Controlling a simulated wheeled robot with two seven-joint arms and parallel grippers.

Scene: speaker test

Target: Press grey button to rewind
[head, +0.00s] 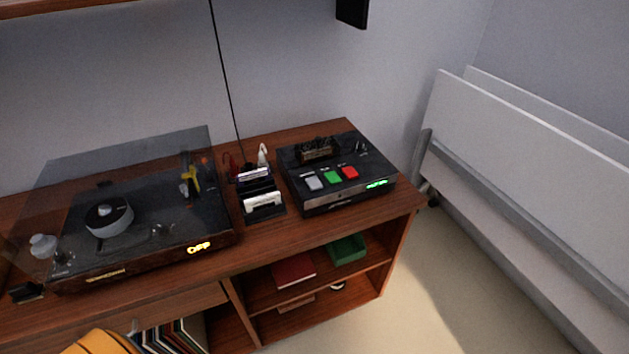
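The grey button (313,183) is the leftmost of three buttons on top of a black tape player (335,203). A green button (333,177) and a red button (350,173) sit to its right. A small green lit display (377,184) shows on the player's front right; its text is too small to read. The player stands at the right end of the wooden cabinet top (330,228). Neither of my grippers is in view.
A turntable (140,215) with a raised clear lid and a lit "OFF" sign stands left. A cassette holder (258,192) stands between it and the player. Shelves below hold a red box (294,270) and a green box (347,248). A white panel (520,150) leans right. Floor is clear front right.

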